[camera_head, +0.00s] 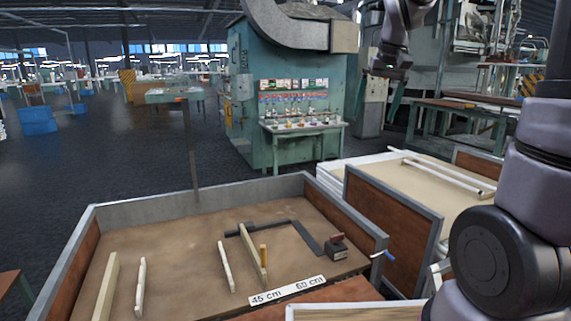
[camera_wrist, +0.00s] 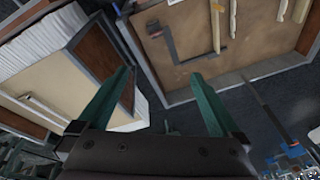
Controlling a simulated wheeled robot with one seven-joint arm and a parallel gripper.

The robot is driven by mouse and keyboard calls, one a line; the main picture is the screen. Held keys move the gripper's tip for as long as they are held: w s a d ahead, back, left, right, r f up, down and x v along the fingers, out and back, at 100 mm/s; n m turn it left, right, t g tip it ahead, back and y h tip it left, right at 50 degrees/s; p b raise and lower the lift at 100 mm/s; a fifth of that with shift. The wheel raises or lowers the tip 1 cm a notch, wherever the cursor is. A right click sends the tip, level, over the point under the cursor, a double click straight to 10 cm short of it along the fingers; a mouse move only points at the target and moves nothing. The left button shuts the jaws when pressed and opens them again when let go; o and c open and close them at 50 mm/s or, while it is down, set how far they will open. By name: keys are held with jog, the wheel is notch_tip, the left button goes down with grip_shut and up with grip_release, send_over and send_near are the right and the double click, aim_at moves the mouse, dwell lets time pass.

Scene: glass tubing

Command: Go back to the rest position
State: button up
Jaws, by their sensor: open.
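My gripper (camera_head: 375,115) is raised high at the top right of the head view, in front of the background machinery. Its two green fingers point down and are spread apart with nothing between them. In the wrist view my gripper (camera_wrist: 160,75) is also open and empty, with the floor gap between two trays below it. It touches nothing that I can see.
A walled work tray (camera_head: 150,208) holds pale bars, a dark L-shaped square (camera_head: 306,238), a small dark block (camera_head: 336,247) and a label strip (camera_head: 287,290) reading 45 cm and 60 cm. White tubes (camera_head: 440,170) lie in a second tray at right. A teal machine (camera_head: 247,110) stands behind.

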jog(key=s+d+r+m+t, duration=0.1)
jog(key=s+t, duration=0.1)
jog(key=s, duration=0.7)
jog(key=s+r+m+t, duration=0.2)
jog(key=s, duration=0.8)
jog(key=shift+d+r+t+y, duration=0.15)
jog(key=shift+d+t+y, duration=0.15)
jog(key=shift+d+t, duration=0.1)
